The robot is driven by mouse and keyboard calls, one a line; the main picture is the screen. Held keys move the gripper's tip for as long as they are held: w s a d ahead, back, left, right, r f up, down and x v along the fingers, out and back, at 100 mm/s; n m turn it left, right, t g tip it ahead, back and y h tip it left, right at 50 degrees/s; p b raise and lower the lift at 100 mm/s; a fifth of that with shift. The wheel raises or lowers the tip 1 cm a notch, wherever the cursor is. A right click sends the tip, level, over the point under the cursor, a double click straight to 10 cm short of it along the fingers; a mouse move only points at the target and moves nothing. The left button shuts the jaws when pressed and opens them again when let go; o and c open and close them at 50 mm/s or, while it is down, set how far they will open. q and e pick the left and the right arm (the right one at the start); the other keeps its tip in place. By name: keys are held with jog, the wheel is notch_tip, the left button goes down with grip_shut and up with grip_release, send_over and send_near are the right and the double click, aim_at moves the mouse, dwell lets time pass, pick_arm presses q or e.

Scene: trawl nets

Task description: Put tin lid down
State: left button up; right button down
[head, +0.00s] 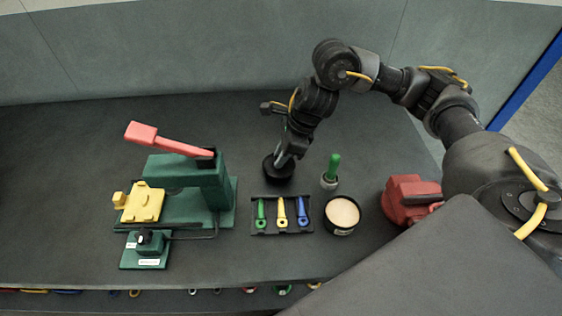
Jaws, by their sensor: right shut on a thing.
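My right gripper (284,158) is shut on the round black tin lid (277,171). The lid is at or just above the dark table, behind the tool tray; I cannot tell whether it touches the table. The open tin (342,231) stands at the right of the tray, dark-walled, with a pale beige content showing at its top. The gripper's fingers partly cover the lid. My left gripper is not in view.
A black tray (270,228) holds green, yellow and blue tools. A green-handled brush or tool (333,166) stands in a small cup behind the tin. A green press (190,183) with a red lever is at left. A red object (408,197) is at right. The back table is clear.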

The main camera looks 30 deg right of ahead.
jog(key=shift+f, duration=1.45)
jog(key=c, duration=1.3)
grip_release()
jog(key=shift+f, duration=0.1)
jog(key=shift+o, duration=0.2)
jog(key=shift+r+p, duration=0.2)
jog(key=shift+p, duration=0.1)
jog(key=v, duration=1.2)
jog(key=shift+b, duration=0.35)
jog(key=shift+s+f, duration=0.1)
